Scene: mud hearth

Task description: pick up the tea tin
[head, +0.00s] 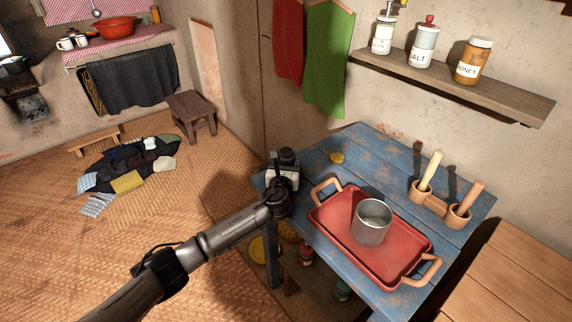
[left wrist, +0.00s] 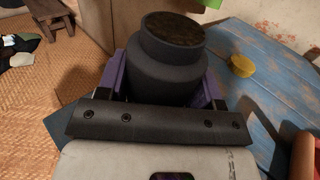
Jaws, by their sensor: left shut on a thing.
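The tea tin (head: 287,156) looks like a dark, round container with a narrower neck. In the left wrist view the tin (left wrist: 167,62) stands about upright between the purple fingers, and its top is mottled dark brown. My left gripper (head: 284,170) is shut on it at the left corner of the blue table (head: 375,150). I cannot tell whether the tin's base touches the table, as the gripper hides it. My right gripper is not in view.
A red tray (head: 332,222) with a metal cup (head: 372,220) lies close to the right of the gripper. A small yellow thing (head: 337,157) lies behind the tray. A wooden holder (head: 435,202) with two handled tools stands at the right. A shelf (head: 450,82) with jars hangs above.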

